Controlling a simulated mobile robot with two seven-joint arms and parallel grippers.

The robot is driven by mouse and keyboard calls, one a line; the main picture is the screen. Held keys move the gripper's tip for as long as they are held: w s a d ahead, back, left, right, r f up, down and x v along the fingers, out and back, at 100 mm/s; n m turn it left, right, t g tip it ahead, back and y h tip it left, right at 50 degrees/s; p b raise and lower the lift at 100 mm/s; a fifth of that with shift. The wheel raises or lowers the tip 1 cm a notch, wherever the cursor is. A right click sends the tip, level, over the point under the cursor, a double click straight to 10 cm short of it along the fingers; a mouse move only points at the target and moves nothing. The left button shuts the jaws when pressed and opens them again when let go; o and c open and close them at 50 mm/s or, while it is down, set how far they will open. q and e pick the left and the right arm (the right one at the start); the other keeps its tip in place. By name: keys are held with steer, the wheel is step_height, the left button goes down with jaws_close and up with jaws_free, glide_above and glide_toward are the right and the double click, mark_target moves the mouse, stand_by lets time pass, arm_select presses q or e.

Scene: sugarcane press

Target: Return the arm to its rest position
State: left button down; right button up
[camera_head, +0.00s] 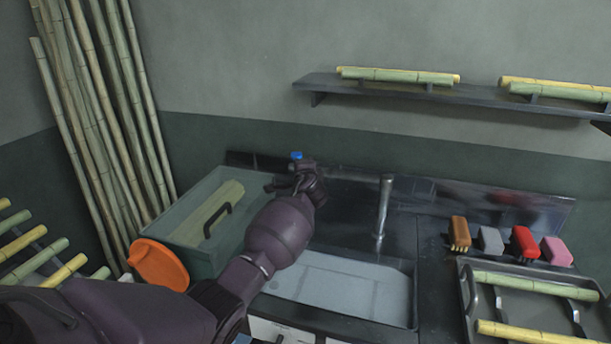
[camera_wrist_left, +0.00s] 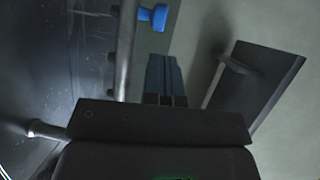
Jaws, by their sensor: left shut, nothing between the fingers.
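My left arm comes in from the lower left in the head view, and my left gripper (camera_head: 284,178) is raised above the back of the counter, between the green bin and the faucet. In the left wrist view its two dark fingers (camera_wrist_left: 165,78) lie together, shut and empty. A blue valve handle (camera_head: 296,156) shows just behind the gripper. It also shows in the left wrist view (camera_wrist_left: 153,16), apart from the fingertips. My right gripper is in neither view.
A green bin (camera_head: 185,255) with an orange disc (camera_head: 158,265) stands left of the sink (camera_head: 340,290). The faucet (camera_head: 383,205) rises behind the sink. Several brushes and a cane tray (camera_head: 466,300) are at right. A wall shelf (camera_head: 400,92) holds cane.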

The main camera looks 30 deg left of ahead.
arm_select(q)
steer(key=v, duration=0.6)
steer(key=shift+d, duration=0.2)
steer(key=shift+w+r, duration=0.1)
steer(key=d+r+n+t+h, duration=0.2)
steer(key=d+r+t+h, duration=0.1)
steer(key=d+h, duration=0.15)
steer(key=s+d+f+n+t+h, duration=0.1)
steer(key=s+d+f+n+h, duration=0.1)
steer(key=s+d+f+h, duration=0.35)
steer(key=s+f+n+g, duration=0.1)
steer(key=s+f, duration=0.7)
steer(key=s, duration=0.3)
steer(key=s+d+f+n+g, duration=0.1)
steer(key=s+f+n+g, duration=0.1)
steer(key=s+f, duration=0.6)
steer(key=s+d+f+n+g, duration=0.1)
steer(key=s+f, duration=0.7)
steer(key=s, duration=0.8)
steer(key=shift+n+g, duration=0.6)
steer(key=shift+g, duration=0.1)
